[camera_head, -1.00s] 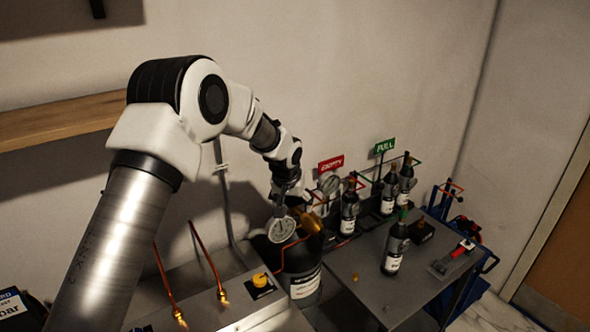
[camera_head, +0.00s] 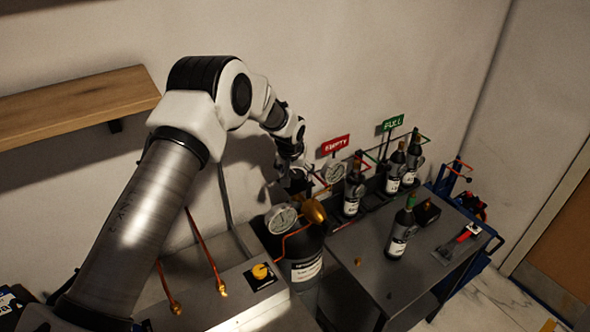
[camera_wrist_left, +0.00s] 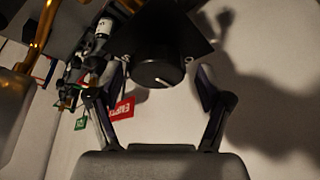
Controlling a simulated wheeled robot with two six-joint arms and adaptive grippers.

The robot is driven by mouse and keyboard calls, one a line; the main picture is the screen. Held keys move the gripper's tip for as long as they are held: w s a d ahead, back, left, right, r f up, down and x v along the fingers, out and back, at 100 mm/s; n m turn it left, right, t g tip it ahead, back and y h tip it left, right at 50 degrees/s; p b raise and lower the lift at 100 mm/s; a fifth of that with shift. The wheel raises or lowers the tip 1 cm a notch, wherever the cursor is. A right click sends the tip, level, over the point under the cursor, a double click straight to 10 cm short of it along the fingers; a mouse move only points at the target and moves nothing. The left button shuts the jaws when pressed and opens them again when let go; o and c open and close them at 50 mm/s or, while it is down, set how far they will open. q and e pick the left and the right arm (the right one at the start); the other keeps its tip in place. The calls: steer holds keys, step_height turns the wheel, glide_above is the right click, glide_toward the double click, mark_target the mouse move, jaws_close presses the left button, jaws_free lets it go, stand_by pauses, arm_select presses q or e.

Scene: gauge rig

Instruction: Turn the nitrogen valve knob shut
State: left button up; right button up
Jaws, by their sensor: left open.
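A dark round knob (camera_wrist_left: 160,70) with a short white mark on its face shows in the left wrist view, on a dark mount. My left gripper (camera_wrist_left: 161,84) is open, with one finger on each side of the knob and a gap showing at both sides. In the head view my left gripper (camera_head: 296,184) is near the wall, behind the round gauge (camera_head: 282,218) and brass fitting (camera_head: 315,211) of a black cylinder (camera_head: 303,250). The knob cannot be made out there. My right gripper is not in view.
A yellow knob (camera_head: 261,271) sits on a grey box at the front. Several dark bottles (camera_head: 402,232) stand on and behind the grey table (camera_head: 350,262), near red EMPTY (camera_head: 335,145) and green FULL (camera_head: 390,124) signs. A wooden shelf (camera_head: 75,103) is on the wall at left.

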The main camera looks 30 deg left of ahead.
arm_select(q)
steer(key=shift+s+d+r, duration=0.35)
steer(key=shift+s+r, duration=0.05)
steer(key=c, duration=0.8)
steer(key=shift+s, duration=0.1)
steer(key=c, duration=0.4)
steer(key=shift+o, duration=0.2)
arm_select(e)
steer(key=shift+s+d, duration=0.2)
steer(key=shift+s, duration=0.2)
